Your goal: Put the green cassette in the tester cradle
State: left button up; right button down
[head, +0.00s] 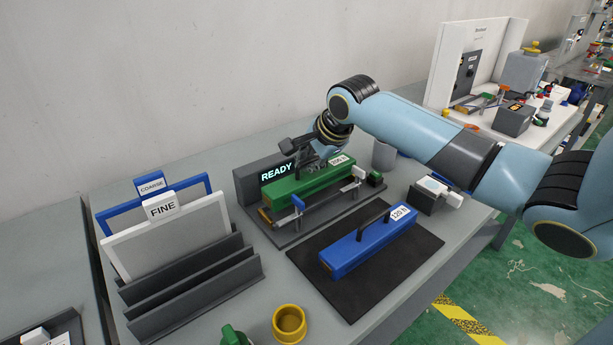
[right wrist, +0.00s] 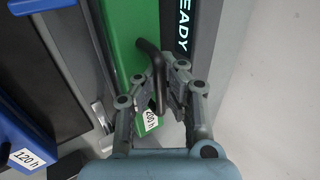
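The green cassette (head: 297,187), labelled 200 h, lies in the tester cradle (head: 262,213), along its lit READY panel (head: 277,172). I cannot tell whether it rests fully on the cradle floor. My right gripper (head: 312,155) is at the cassette's black handle, near the labelled end. In the right wrist view the gripper (right wrist: 160,88) has its fingers on either side of the black handle (right wrist: 157,72) over the green cassette (right wrist: 127,40). Whether the fingers press on the handle is unclear. My left gripper is not in view.
A blue cassette (head: 368,247), labelled 120 h, lies on a black mat (head: 418,250) in front of the cradle. A rack (head: 190,287) holding COARSE and FINE screens stands left. A yellow cup (head: 289,323) is at the front. A grey cylinder (head: 384,155) stands behind the cradle's right end.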

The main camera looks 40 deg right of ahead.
aim_at(309, 174)
notch_tip(309, 174, down, 3)
jog(key=shift+r, duration=0.15)
jog(key=shift+f, duration=0.45)
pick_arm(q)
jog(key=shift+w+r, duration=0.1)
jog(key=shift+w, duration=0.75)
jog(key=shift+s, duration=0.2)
pick_arm(e)
jog(key=c, duration=2)
grip_release()
jog(key=shift+f, duration=0.15)
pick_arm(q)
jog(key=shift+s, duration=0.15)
pick_arm(e)
jog(key=o, duration=0.5)
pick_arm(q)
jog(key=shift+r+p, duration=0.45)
pick_arm(e)
jog(key=v, duration=1.2)
jog(key=shift+a, duration=0.1)
